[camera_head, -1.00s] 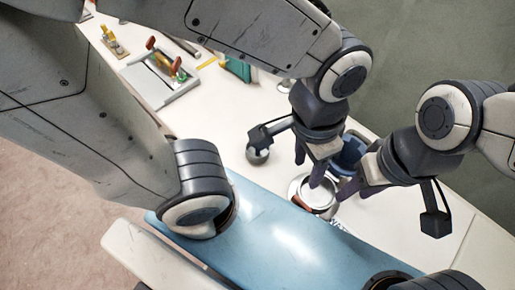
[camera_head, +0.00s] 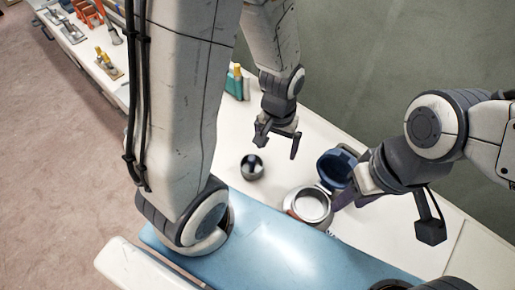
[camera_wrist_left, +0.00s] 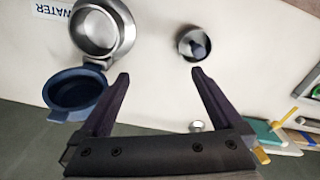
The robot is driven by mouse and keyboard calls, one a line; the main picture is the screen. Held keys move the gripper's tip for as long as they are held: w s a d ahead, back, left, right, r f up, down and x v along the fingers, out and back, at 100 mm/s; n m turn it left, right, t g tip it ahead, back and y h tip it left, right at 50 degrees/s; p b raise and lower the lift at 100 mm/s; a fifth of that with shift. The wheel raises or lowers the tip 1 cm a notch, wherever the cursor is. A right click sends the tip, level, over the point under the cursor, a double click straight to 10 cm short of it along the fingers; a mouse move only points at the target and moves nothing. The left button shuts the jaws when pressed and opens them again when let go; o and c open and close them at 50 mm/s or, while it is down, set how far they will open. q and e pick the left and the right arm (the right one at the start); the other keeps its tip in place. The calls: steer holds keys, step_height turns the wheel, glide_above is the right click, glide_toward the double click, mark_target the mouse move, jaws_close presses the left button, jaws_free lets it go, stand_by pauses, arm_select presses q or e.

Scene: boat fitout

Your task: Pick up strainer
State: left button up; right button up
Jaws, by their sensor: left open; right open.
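A small round metal cup (camera_head: 252,169), dark inside, stands on the white counter; I cannot tell if it is the strainer. The left wrist view shows it ahead of the right finger (camera_wrist_left: 194,38). To its right is a larger silver round housing (camera_head: 294,207) with an open top, also in the left wrist view (camera_wrist_left: 84,40). A blue round lid-like part (camera_head: 330,162) is beside the housing. My left gripper (camera_head: 279,146) is open and empty, above the counter behind the small cup. My right gripper (camera_head: 352,194) is open at the housing's right side; its fingertips are partly unclear.
The white counter (camera_head: 220,150) has free room around the small cup. A blue padded surface (camera_head: 270,238) lies in front. A green object with a yellow top (camera_head: 236,82) stands behind my left arm. A WATER label (camera_wrist_left: 52,9) lies near the housing.

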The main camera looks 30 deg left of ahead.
mark_target(252, 158)
arm_select(q)
steer(key=a+f+n, duration=0.1)
steer(key=a+f, duration=0.1)
steer(key=a+f+n, duration=0.1)
steer(key=a+f, duration=0.1)
steer(key=a, duration=0.1)
steer(key=a+f+n, duration=0.2)
steer(key=shift+w+a+p, duration=0.25)
steer(key=shift+p, duration=0.15)
step_height(252, 158, down, 4)
steer(key=shift+a+f, duration=0.1)
steer(key=shift+f, duration=0.15)
steer(key=shift+w+a+f, duration=0.1)
steer(key=shift+f, duration=3)
steer(key=c, duration=1.1)
steer(key=shift+r, duration=0.15)
